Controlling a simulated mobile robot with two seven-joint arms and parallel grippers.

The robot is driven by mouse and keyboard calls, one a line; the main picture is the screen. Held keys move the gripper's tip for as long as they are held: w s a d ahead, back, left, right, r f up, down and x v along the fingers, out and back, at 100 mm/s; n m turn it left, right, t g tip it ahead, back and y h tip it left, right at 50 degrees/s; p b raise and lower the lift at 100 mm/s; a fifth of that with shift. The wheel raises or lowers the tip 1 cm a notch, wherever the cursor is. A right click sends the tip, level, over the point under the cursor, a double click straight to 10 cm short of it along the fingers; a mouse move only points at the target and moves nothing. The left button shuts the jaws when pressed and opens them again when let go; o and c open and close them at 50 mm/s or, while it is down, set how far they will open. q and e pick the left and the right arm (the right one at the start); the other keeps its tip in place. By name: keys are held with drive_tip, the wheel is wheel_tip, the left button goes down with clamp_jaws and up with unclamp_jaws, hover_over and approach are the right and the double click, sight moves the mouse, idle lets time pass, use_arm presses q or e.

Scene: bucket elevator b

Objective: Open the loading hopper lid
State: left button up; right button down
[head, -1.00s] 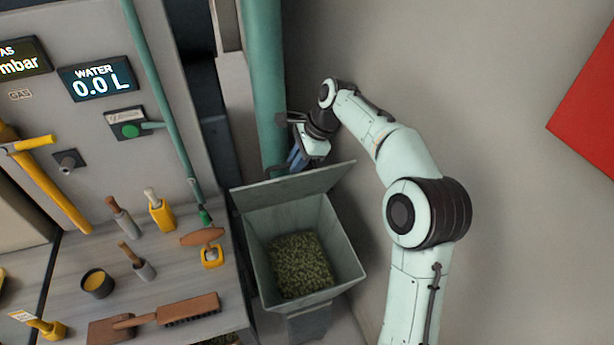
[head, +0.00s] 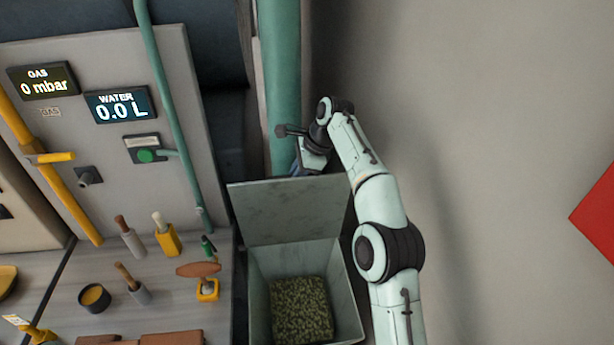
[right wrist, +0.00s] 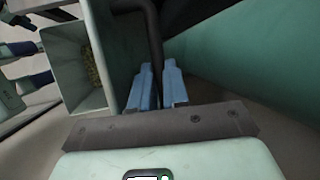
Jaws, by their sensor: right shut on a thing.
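The loading hopper (head: 350,290) is a grey-green metal bin with its mouth open, and green pellet-like material (head: 300,308) lies inside. Its lid (head: 290,210) stands raised along the far edge, with its inner face toward the head camera. My right gripper (head: 300,168) is behind the lid's top edge, its fingers partly hidden by the lid. In the right wrist view its blue fingers (right wrist: 158,88) are shut on a dark bar-like handle (right wrist: 153,38); the hopper (right wrist: 72,62) is at left there. My left gripper is not in view.
A thick green pipe (head: 278,80) rises right behind the lid and gripper. A workbench (head: 75,285) with several hand tools and a black cup (head: 94,298) stands left of the hopper. The wall at right is bare apart from a red panel (head: 600,215).

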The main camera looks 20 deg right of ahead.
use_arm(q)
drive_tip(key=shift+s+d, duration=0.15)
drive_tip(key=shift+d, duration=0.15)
use_arm(e)
drive_tip(key=shift+w+d+f, duration=0.15)
drive_tip(key=shift+d+f, duration=0.1)
drive_tip(key=c, duration=1.4)
unclamp_jaws()
drive_tip(key=shift+o, duration=1.4)
drive_tip(key=shift+w, duration=0.25)
drive_tip(key=shift+a+r, duration=0.1)
drive_tip(key=shift+r, duration=0.05)
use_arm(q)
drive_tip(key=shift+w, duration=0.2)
